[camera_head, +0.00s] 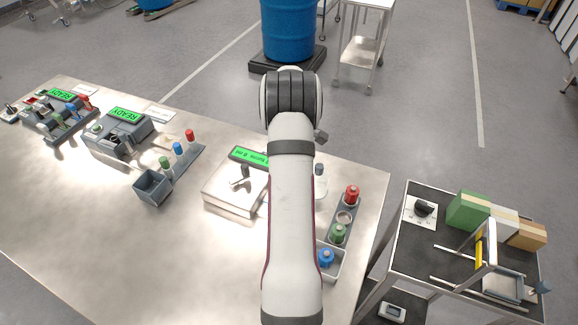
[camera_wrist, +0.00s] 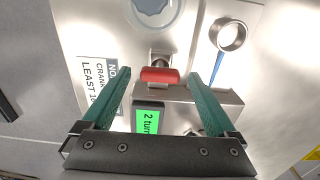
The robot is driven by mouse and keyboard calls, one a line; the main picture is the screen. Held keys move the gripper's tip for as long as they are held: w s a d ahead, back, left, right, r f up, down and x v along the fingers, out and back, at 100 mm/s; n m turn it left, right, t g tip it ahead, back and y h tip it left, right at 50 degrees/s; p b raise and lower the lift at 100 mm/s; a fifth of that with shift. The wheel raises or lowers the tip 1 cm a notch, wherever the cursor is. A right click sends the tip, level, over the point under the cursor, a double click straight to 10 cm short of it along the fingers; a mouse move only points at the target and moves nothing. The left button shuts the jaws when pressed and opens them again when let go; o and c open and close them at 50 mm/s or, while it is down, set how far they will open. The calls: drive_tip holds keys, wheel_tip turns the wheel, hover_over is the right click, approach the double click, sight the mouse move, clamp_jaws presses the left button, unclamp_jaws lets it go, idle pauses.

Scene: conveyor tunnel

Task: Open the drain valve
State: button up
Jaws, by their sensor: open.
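In the wrist view, a red handle (camera_wrist: 160,75) sits on a small metal fitting, below a round clear vessel (camera_wrist: 155,10). It looks like the drain valve handle. My gripper (camera_wrist: 161,73) is open, with one green finger on each side of the handle and a visible gap at both sides. I cannot tell how far the fingertips are from it in depth. In the head view my arm hides the handle and my gripper.
A green display (camera_wrist: 149,120) reading "2 turn…" lies between my fingers. A metal ring (camera_wrist: 230,34) and a printed sign (camera_wrist: 98,85) flank the handle. In the head view, a rack with red (camera_head: 352,194) and green (camera_head: 338,233) capped items stands right of my arm.

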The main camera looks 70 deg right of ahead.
drive_tip(key=c, duration=1.4)
drive_tip(key=shift+o, duration=0.2)
drive_tip(key=shift+m, duration=0.3)
drive_tip(key=m, duration=0.3)
drive_tip(key=shift+m, duration=0.4)
drive_tip(key=m, duration=0.4)
drive_tip(key=shift+m, duration=0.3)
drive_tip(key=m, duration=0.4)
drive_tip(key=shift+m, duration=2.4)
